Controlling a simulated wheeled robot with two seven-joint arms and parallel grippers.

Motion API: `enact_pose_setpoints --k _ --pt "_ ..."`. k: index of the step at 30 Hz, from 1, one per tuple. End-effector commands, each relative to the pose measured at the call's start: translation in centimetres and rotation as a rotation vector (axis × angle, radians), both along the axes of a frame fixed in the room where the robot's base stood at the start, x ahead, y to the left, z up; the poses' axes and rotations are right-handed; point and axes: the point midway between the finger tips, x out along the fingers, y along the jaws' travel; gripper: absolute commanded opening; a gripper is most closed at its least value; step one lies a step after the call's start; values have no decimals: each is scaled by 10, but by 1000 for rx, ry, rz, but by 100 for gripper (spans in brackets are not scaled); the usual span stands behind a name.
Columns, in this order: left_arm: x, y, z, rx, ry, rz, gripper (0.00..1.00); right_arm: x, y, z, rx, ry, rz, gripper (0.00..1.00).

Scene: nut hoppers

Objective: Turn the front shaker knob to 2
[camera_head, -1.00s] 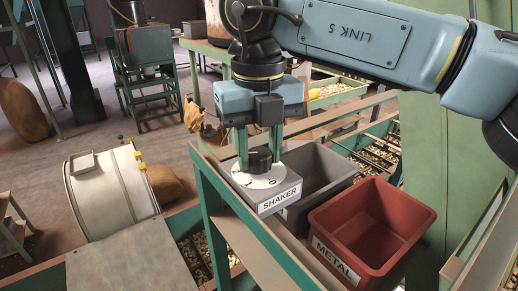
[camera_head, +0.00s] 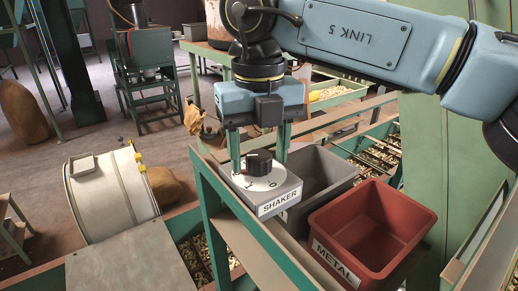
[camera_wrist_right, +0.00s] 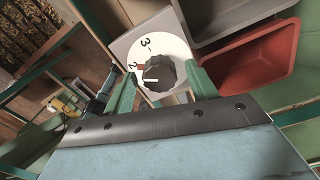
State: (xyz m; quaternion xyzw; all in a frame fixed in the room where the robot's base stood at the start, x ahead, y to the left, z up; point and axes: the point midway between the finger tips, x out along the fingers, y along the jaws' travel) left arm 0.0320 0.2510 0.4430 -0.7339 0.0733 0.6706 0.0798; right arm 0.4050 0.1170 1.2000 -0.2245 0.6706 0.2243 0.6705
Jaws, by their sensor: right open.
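The black shaker knob (camera_head: 260,161) sits on a white numbered dial on the grey box labelled SHAKER (camera_head: 279,200). My right gripper (camera_head: 258,165) points down over it, open, with one green finger on each side of the knob and gaps between. In the right wrist view the knob (camera_wrist_right: 165,76) shows a white line pointing left, near the 2 and a red mark, slightly off toward the lower side. The 3 is also readable there. In the head view 1 and 0 show at the dial's front. My left gripper is out of view.
A red METAL bin (camera_head: 372,232) and a grey bin (camera_head: 322,180) stand right of the box. A green frame (camera_head: 215,205) runs in front of it. A white drum (camera_head: 110,192) lies at left, and a green panel (camera_head: 430,150) rises at right.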

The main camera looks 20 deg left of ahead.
Motion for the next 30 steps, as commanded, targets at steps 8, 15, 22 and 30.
enact_pose_setpoints --k 8,15,22,30 --pt "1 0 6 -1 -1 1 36 0 1 47 3 -5 -2 57" --pt "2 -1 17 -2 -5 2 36 0 1 101 2 -2 -1 57" --pt "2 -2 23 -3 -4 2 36 0 0 129 2 -2 -1 57" --pt "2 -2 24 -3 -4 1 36 0 0 133 1 -1 1 57"
